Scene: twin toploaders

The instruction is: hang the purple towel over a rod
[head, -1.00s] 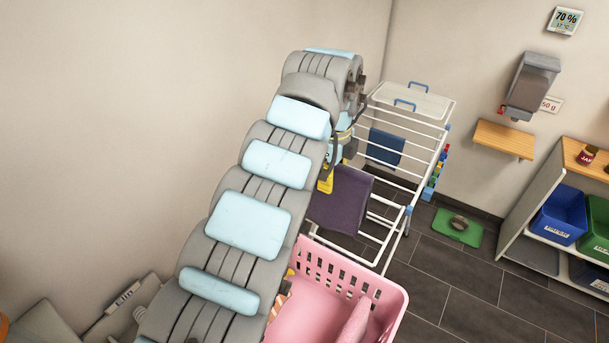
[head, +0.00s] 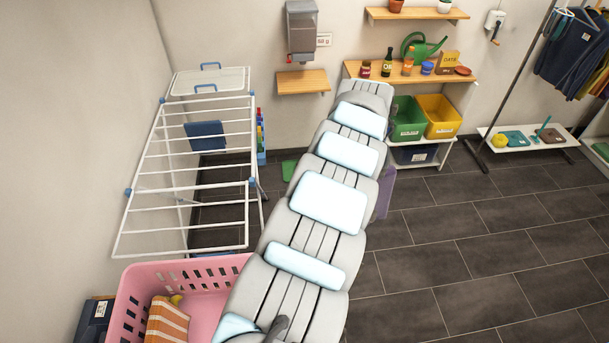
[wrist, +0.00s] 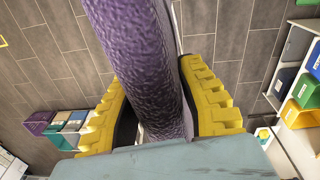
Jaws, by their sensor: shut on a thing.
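In the wrist view, my gripper (wrist: 160,105) has its yellow fingers shut on the purple towel (wrist: 138,50), which runs up between them over the floor. In the head view my arm hides the gripper, and only a strip of the purple towel (head: 384,195) shows to the right of the arm. The white drying rack (head: 187,166) stands to the left with several rods. A blue cloth (head: 205,135) hangs over one of its far rods, and its nearer rods are bare. The held towel is well to the right of the rack.
A pink basket (head: 128,293) with an orange striped cloth (head: 166,322) stands in front of the rack. Shelves with a green bin (head: 408,118) and a yellow bin (head: 440,114) are at the back wall. The tiled floor (head: 470,255) to the right is clear.

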